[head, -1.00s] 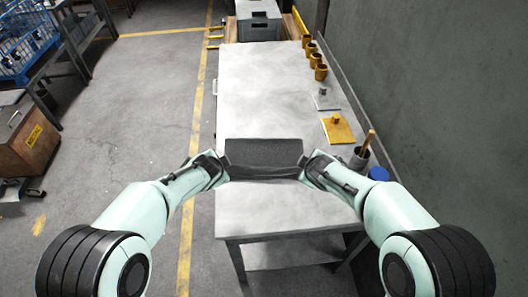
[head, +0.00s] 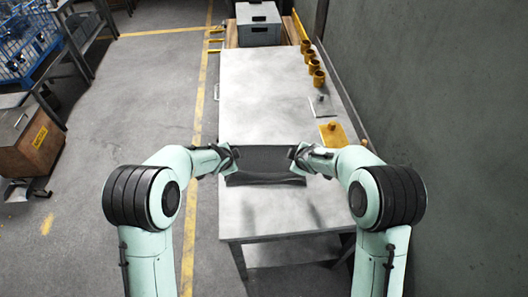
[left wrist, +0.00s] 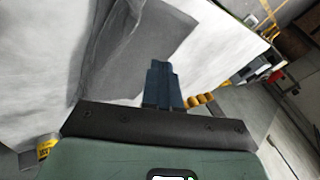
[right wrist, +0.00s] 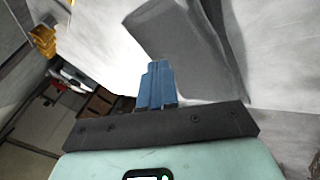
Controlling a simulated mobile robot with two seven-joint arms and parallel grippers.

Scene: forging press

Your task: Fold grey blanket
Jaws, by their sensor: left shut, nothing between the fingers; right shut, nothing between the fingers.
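The grey blanket (head: 265,160) lies as a dark, wide rectangle on the pale table, with a layered strip along its near edge. My left gripper (head: 231,157) is at its left edge and my right gripper (head: 301,157) at its right edge. Both are shut and empty. In the left wrist view the shut blue fingers (left wrist: 160,72) show in front of the blanket (left wrist: 155,48). In the right wrist view the shut fingers (right wrist: 157,76) are also beside the blanket (right wrist: 190,45). I cannot tell whether the fingertips touch the cloth.
The table (head: 262,90) is clear beyond the blanket and in front of it. Several yellow cups (head: 313,62), a small plate with a knob (head: 320,104) and a yellow plate (head: 334,132) line the right side. A grey crate (head: 258,24) stands at the far end, and a wall runs along the right.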

